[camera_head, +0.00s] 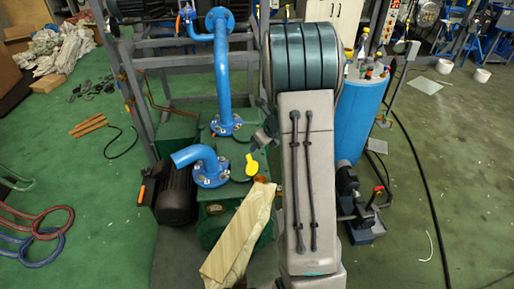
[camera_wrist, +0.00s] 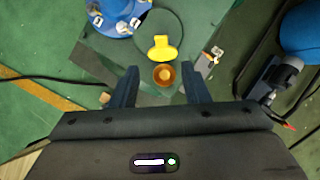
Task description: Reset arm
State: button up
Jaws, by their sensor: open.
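My gripper shows in the wrist view (camera_wrist: 158,88), with its two dark fingers spread apart. It is open, and nothing sits between the fingertips. Beyond the fingers a yellow valve handle (camera_wrist: 162,47) and a round brass-coloured opening (camera_wrist: 164,75) show on the green pump. In the head view my grey arm stretches down the middle of the picture, and the gripper is mostly hidden behind it. The yellow handle (camera_head: 251,166) is just left of my arm, on top of the green pump (camera_head: 215,205).
Blue pipes (camera_head: 222,75) with flanges rise from the pump. A blue tank (camera_head: 358,115) stands right of my arm, with a small dark pump (camera_head: 352,195) below it. A wooden board (camera_head: 240,235) leans at the front. A black cable (camera_head: 425,180) crosses the open green floor at right.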

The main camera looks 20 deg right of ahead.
jog(key=shift+s+r, duration=0.2)
jog(key=shift+r, duration=0.15)
jog(key=shift+d, duration=0.1)
